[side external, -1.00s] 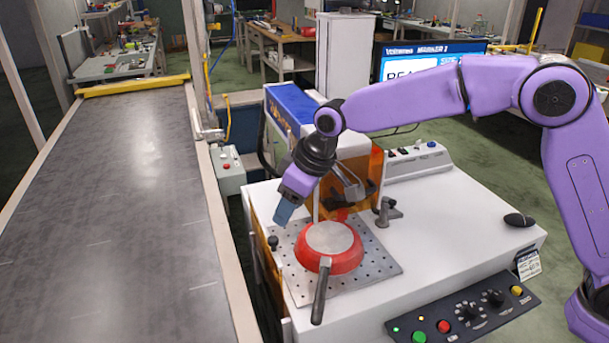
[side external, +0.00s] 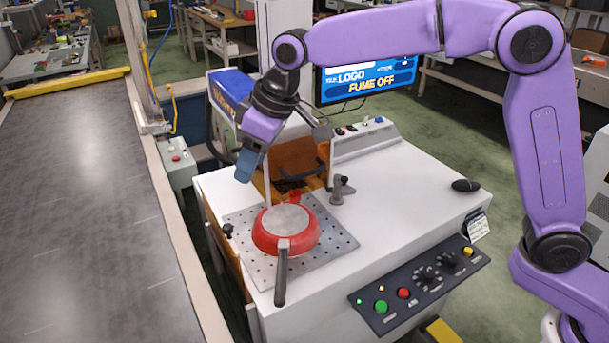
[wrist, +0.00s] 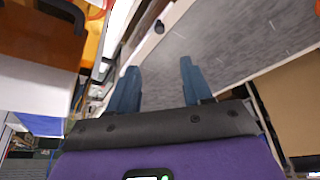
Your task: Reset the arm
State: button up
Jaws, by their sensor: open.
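My gripper (side external: 246,166) hangs tilted down in the side view, above and to the left of the red pan, and holds nothing. In the wrist view, my gripper (wrist: 158,86) shows two blue fingers spread well apart with nothing between them. The red pan (side external: 287,244) lies upside down on a perforated metal plate (side external: 330,248), its dark handle pointing toward the camera.
The grey conveyor belt (side external: 80,200) runs along the left. The white machine table (side external: 400,190) carries clamps, a black mouse (side external: 466,185) and a front button panel (side external: 420,283). The marker machine with an orange shield (side external: 300,162) stands behind the plate. A screen (side external: 366,80) reads "FUME OFF".

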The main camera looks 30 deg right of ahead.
jog(key=shift+s, duration=0.1)
jog(key=s+d+f+n+g+h, duration=0.1)
jog(key=s+d+f, duration=0.3)
jog(key=s+d, duration=1)
jog(key=s+d+f+n+g+h, duration=0.1)
jog(key=s+d+f, duration=0.3)
jog(key=s+d, duration=1.1)
jog(key=s+n+g, duration=0.1)
jog(key=s, duration=0.2)
jog(key=shift+s+n+h, duration=0.3)
jog(key=shift+s+h, duration=0.1)
